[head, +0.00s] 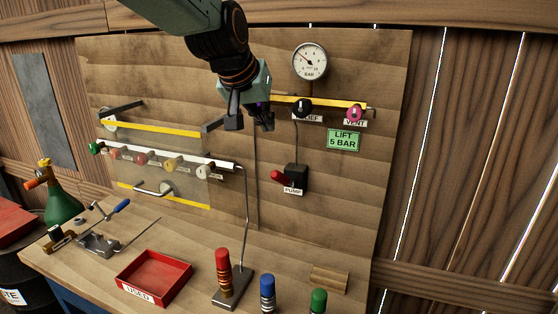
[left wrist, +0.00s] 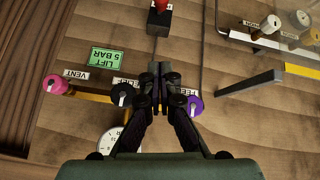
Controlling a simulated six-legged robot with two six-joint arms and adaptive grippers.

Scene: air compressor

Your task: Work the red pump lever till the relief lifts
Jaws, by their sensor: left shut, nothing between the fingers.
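The red pump lever (head: 280,177) sticks out left and slightly up from a dark box (head: 296,177) labelled PUMP on the wooden board. The lever also shows at the top edge of the left wrist view (left wrist: 161,4), partly cut off. My left gripper (head: 249,119) hangs in front of the board, above and left of the lever and apart from it. In the left wrist view its fingers (left wrist: 160,76) are together and empty. The black relief knob (head: 302,108) sits on a yellow strip under the round BAR gauge (head: 310,62). The gauge needle points to the upper left.
A pink VENT knob (head: 355,113) and a green LIFT 5 BAR sign (head: 344,139) are at right. A purple knob (left wrist: 195,105) is close beside the fingers. A white rail (head: 165,155) with several knobs is at left. The bench holds a red tray (head: 154,278) and coloured cylinders.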

